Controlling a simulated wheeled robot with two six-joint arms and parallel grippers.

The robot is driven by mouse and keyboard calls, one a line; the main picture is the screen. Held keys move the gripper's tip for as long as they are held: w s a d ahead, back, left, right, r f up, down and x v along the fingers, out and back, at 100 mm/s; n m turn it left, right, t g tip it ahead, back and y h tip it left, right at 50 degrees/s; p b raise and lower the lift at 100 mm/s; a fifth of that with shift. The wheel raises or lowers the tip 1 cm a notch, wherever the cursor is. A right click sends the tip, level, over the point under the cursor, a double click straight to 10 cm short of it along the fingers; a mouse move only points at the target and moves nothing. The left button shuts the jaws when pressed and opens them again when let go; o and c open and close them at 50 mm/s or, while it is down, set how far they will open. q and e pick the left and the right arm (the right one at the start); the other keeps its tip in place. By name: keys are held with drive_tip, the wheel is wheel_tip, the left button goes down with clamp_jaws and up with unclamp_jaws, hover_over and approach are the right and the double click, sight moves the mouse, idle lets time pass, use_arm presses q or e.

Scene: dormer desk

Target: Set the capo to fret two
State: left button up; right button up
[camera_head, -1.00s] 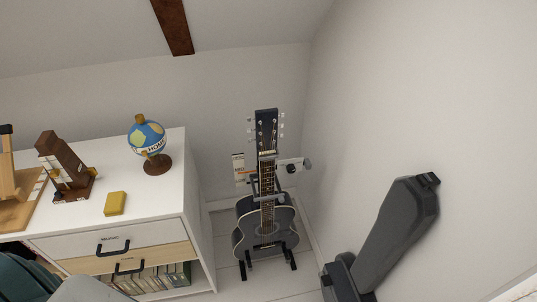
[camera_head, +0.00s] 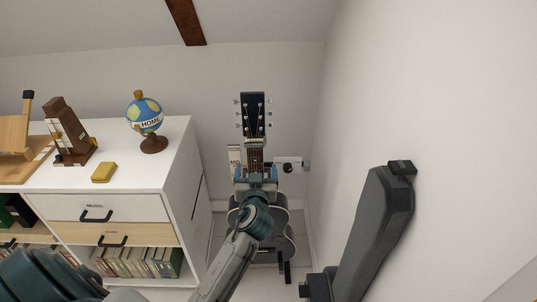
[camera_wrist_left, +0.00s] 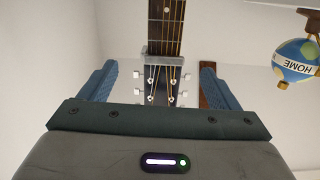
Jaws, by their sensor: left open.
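The dark acoustic guitar (camera_head: 289,222) stands upright on a floor stand. Its headstock (camera_head: 252,115) points up, and my left arm covers much of its body. A grey bar, which looks like the capo (camera_head: 255,143), lies across the neck by the headstock. It shows more clearly in the left wrist view (camera_wrist_left: 163,52), where the fretted neck (camera_wrist_left: 165,20) runs up from it. My left gripper (camera_head: 256,175) is open in front of the neck, below the bar. In the left wrist view its fingers (camera_wrist_left: 157,85) are spread wide with nothing gripped. My right gripper is out of view.
A white cabinet (camera_head: 180,150) stands left, with a globe (camera_head: 145,115), a yellow block (camera_head: 103,172) and a metronome-like brown object (camera_head: 68,135) on top. A long dark grey case-like object (camera_head: 375,225) is by the right wall. A white wall fixture (camera_head: 289,164) sits behind the guitar.

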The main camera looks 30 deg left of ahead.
sight(254, 145)
use_arm(q)
drive_tip(key=shift+n+y, duration=0.3)
drive_tip(key=w+a, duration=0.2)
drive_tip(key=w+a+r+p, duration=0.1)
drive_tip(key=w, duration=0.2)
drive_tip(key=w+a+r+p, duration=0.1)
drive_tip(key=w+a, duration=0.1)
drive_tip(key=shift+w+a+r, duration=0.25)
drive_tip(key=shift+w+a, duration=0.05)
drive_tip(key=shift+w, duration=0.1)
drive_tip(key=shift+w+a+p, duration=0.25)
drive_tip(key=shift+w+p, duration=0.05)
drive_tip(key=shift+w, duration=0.15)
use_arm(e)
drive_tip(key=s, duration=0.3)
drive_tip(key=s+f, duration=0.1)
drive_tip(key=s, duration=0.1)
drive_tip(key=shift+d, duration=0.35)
